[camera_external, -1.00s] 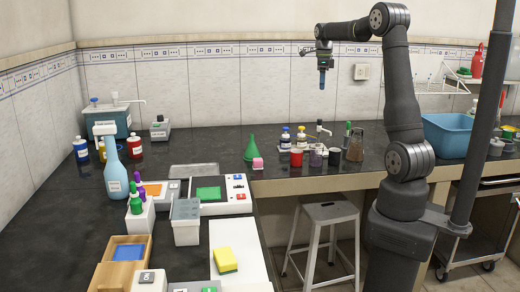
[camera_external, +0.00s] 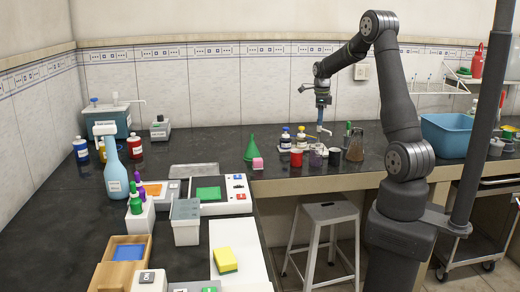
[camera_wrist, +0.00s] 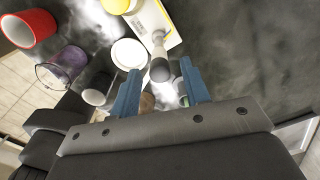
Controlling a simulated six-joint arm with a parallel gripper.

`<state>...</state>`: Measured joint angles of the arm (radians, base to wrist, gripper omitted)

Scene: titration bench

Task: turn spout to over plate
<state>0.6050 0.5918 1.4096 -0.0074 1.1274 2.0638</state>
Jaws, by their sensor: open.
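In the wrist view, a pale spout piece (camera_wrist: 158,42) runs down to a dark rounded end (camera_wrist: 160,70) that lies between my fingers. I cannot tell whether they touch it. A white round disc (camera_wrist: 128,53), perhaps the plate, lies just left of the spout. My gripper (camera_wrist: 160,66) is open, one blue finger on each side of the spout's end. In the outside view my gripper (camera_external: 322,130) points down over the back counter, behind the row of cups, and its fingers mostly hide the spout there.
A red cup (camera_external: 296,157), a purple-tinted glass (camera_external: 315,158) and a dark cup (camera_external: 334,157) stand close in front of my gripper. Two small bottles (camera_external: 301,140) and a green funnel (camera_external: 251,148) stand to the left.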

